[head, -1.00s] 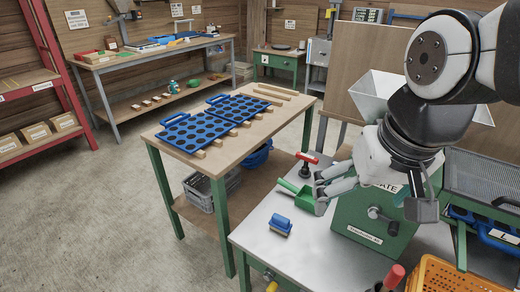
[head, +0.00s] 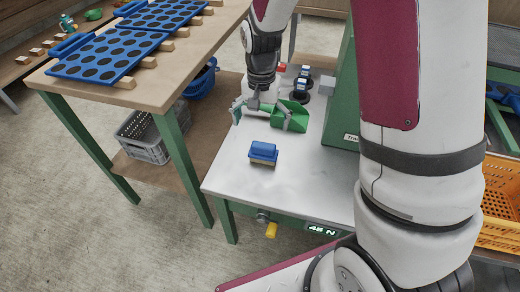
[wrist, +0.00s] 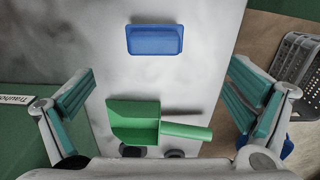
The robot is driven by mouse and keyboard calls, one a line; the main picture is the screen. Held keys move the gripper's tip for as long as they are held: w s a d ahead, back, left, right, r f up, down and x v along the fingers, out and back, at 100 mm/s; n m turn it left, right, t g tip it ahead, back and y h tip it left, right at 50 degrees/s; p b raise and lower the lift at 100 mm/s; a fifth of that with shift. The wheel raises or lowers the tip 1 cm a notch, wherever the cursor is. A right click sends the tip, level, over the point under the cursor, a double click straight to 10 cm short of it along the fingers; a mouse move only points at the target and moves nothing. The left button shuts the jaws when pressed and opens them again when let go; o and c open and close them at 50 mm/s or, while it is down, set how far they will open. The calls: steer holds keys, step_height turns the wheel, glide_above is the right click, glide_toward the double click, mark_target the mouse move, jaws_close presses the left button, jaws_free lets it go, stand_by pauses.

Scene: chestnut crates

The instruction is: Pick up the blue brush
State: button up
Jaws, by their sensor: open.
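The blue brush (head: 263,151) lies on the grey metal tabletop (head: 240,185), blue body up with tan bristles below. It also shows in the wrist view (wrist: 155,39) at the top centre, beyond the fingertips and apart from them. My gripper (head: 262,115) is open over the far left part of the tabletop, behind the brush in the head view. In the wrist view my gripper (wrist: 160,90) has its teal-padded fingers spread wide. A green scoop (wrist: 135,122) lies between and below the fingers; it also shows in the head view (head: 293,115), partly hidden by the gripper.
Dark-based stamps (head: 302,85) stand behind the scoop. A green machine (head: 343,105) rises on the right, next to an orange crate (head: 500,205). A wooden table with blue trays (head: 105,52) stands left, a grey crate (head: 143,137) beneath it. The tabletop in front of the brush is clear.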

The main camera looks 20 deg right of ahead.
mark_target(263, 153)
step_height(263, 153, down, 8)
steer(key=shift+s+r+b, duration=0.1)
steer(key=shift+b, duration=1)
steer(key=shift+s+d+f+b, duration=0.15)
steer(key=shift+f+b, duration=0.5)
steer(key=shift+f, duration=0.75)
steer(key=shift+s+d+f+b, duration=0.1)
steer(key=shift+f+b, duration=0.5)
steer(key=shift+f, duration=0.8)
steer(key=shift+r, duration=0.1)
steer(key=c, duration=1.3)
